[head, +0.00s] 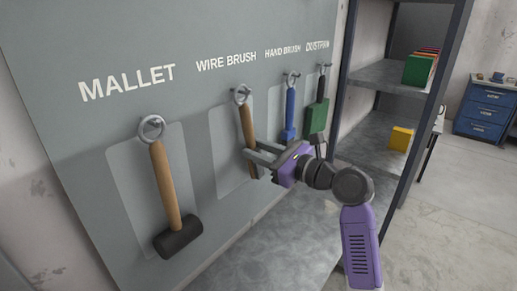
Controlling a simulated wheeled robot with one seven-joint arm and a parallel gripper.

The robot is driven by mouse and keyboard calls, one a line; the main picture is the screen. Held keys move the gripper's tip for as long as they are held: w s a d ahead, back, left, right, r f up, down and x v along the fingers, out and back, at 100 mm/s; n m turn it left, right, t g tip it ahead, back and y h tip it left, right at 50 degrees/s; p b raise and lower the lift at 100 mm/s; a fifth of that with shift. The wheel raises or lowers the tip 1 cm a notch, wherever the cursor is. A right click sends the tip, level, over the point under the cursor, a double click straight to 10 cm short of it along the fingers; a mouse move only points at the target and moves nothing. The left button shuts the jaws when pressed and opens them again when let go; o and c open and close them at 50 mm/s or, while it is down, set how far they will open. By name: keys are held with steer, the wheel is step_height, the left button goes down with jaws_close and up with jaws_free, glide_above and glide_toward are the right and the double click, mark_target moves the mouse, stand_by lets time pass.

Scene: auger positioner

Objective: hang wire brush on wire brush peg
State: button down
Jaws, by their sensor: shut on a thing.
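The wire brush (247,122) has a wooden handle with a metal ring at its top. It hangs down nearly upright against its pale outline, below the WIRE BRUSH label on the grey board. The ring is at the wire brush peg (243,88); I cannot tell for sure whether the peg passes through it. My gripper (253,161) reaches in from the right and is shut on the lower part of the brush. The fingers hide part of the brush there, and its bristles cannot be made out.
A mallet (166,190) hangs to the left. A blue hand brush (290,112) and a green dustpan (317,117) hang close on the right, near my gripper. A grey shelf unit (375,134) stands to the right of the board.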

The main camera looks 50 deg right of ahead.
stand_by(0.4)
steer(key=c, duration=1)
jaws_free()
steer(key=shift+o, duration=0.2)
steer(key=shift+s+b, duration=0.1)
steer(key=shift+b, duration=0.35)
